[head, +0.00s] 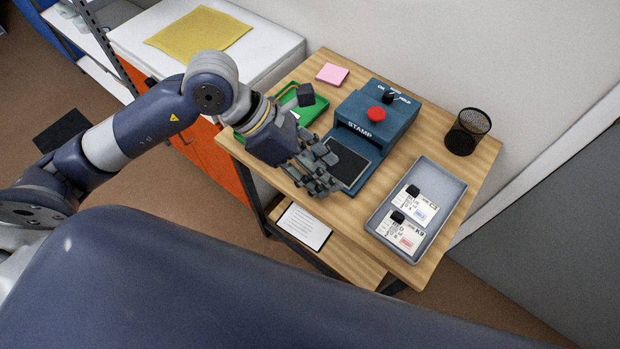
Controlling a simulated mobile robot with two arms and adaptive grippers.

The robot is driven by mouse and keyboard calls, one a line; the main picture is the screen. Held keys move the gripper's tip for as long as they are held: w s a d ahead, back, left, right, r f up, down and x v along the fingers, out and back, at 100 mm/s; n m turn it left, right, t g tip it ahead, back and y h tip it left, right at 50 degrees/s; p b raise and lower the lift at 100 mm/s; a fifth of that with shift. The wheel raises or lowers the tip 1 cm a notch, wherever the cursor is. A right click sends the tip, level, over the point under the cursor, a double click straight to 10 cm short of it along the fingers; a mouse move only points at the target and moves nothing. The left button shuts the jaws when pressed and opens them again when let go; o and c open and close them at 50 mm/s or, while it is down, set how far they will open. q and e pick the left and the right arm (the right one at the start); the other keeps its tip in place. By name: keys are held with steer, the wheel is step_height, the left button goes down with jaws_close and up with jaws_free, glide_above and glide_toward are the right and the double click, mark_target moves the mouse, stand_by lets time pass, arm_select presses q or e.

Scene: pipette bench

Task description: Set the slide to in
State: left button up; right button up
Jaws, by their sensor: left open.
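A blue stamp machine (393,132) marked STAMP stands on the wooden table, with a red button and a black knob on top. A dark flat slide (350,162) sticks out from its front, on the side towards my left gripper. My left gripper (326,178) is open at the slide's outer left edge and covers part of it. I cannot tell whether the fingers touch the slide. My right gripper is not in view.
A grey tray (444,187) with two cards stands at the table's right. A black mesh cup (467,131) and a pink note pad (332,74) stand near the wall. A green tray (313,110) lies partly behind my left gripper.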

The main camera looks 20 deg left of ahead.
arm_select(q)
steer(key=w+a+f+y, duration=0.2)
steer(key=a+y, duration=0.2)
steer(key=a, duration=0.3)
steer(key=shift+t, duration=0.3)
steer(key=p+x, duration=0.1)
steer(key=x, duration=0.9)
steer(key=shift+d+f+p, duration=0.35)
jaws_close()
